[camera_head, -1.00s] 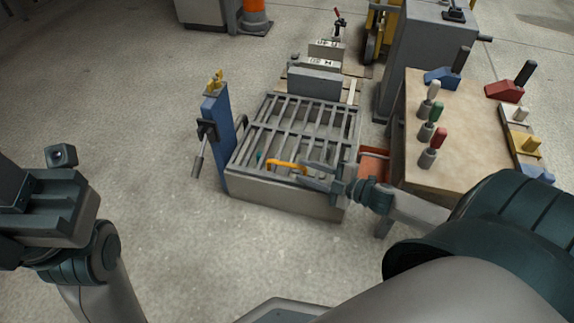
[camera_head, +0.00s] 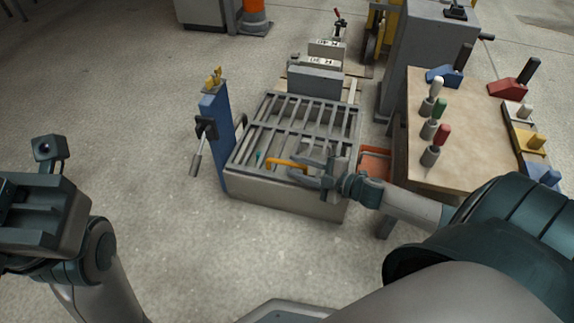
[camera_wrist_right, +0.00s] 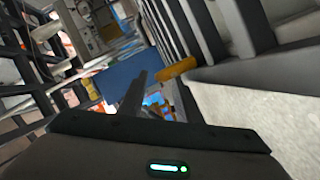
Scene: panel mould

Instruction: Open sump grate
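The sump grate (camera_head: 297,127) is a grey barred lid lying flat and closed on a grey box (camera_head: 285,196). Its yellow-orange handle (camera_head: 286,163) is at the front edge and also shows in the right wrist view (camera_wrist_right: 177,68). My right gripper (camera_head: 308,170) is at the grate's front right, just right of the handle. Its fingers are apart and empty in the right wrist view (camera_wrist_right: 160,98), with the handle beyond their tips. I cannot tell if a finger touches the grate. My left gripper (camera_head: 35,215) is at the far left, away from the grate; its fingers cannot be made out.
A blue post (camera_head: 217,135) with a lever stands at the box's left. A wooden-topped bench (camera_head: 462,135) with coloured handles stands right, and an orange-red bin (camera_head: 375,165) sits between. A grey cabinet (camera_head: 428,55) is behind. The floor in front is clear.

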